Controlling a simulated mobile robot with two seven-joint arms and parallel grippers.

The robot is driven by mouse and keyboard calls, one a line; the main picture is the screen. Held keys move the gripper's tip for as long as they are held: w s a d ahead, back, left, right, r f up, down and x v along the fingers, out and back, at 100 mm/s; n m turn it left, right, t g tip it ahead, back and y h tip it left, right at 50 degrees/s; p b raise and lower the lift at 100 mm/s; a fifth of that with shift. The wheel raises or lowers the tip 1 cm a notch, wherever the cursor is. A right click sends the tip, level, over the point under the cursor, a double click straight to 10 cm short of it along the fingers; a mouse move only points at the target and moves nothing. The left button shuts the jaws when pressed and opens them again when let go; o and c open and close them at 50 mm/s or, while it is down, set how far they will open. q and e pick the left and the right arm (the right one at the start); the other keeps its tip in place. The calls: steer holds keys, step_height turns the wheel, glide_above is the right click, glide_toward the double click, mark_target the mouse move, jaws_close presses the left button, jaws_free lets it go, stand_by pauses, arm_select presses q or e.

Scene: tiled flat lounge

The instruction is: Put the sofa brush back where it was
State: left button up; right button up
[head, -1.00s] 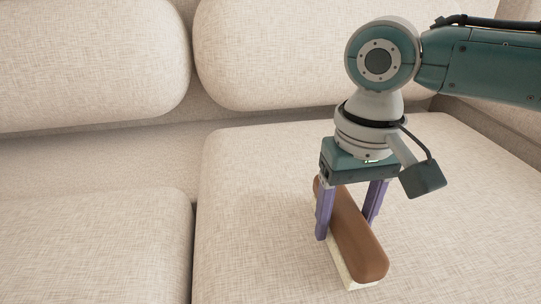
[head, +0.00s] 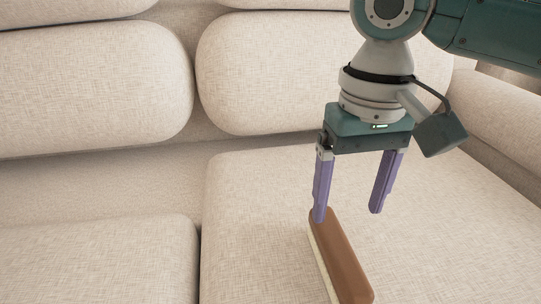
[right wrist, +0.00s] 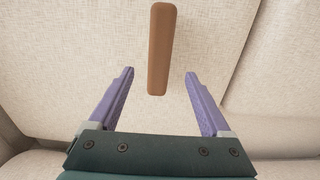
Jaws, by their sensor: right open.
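The sofa brush (head: 343,262) has a brown back and pale bristles. It lies bristles down on the right seat cushion (head: 255,230), its near end close to the bottom edge of the head view. My right gripper (head: 348,215) is open and empty above the brush's far end, its purple fingers apart. In the right wrist view the brush (right wrist: 161,50) lies beyond the open fingertips (right wrist: 160,73), roughly in line with the gap between them. My left gripper is not in view.
Backrest cushions (head: 275,75) stand behind the seat. A second seat cushion (head: 100,260) lies to the left, with a narrow gap between the two. The sofa's armrest (head: 500,110) is at the right. The seat around the brush is clear.

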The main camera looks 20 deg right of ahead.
steer(key=s+a+f+n+t+y, duration=0.25)
steer(key=s+a+n, duration=0.25)
steer(key=s+a, duration=0.5)
steer(key=s+d+t+h, duration=0.1)
steer(key=s+d+h, duration=0.1)
steer(key=s+d, duration=0.4)
steer(key=shift+d+f, duration=0.15)
steer(key=shift+d, duration=0.3)
steer(key=shift+a, duration=0.1)
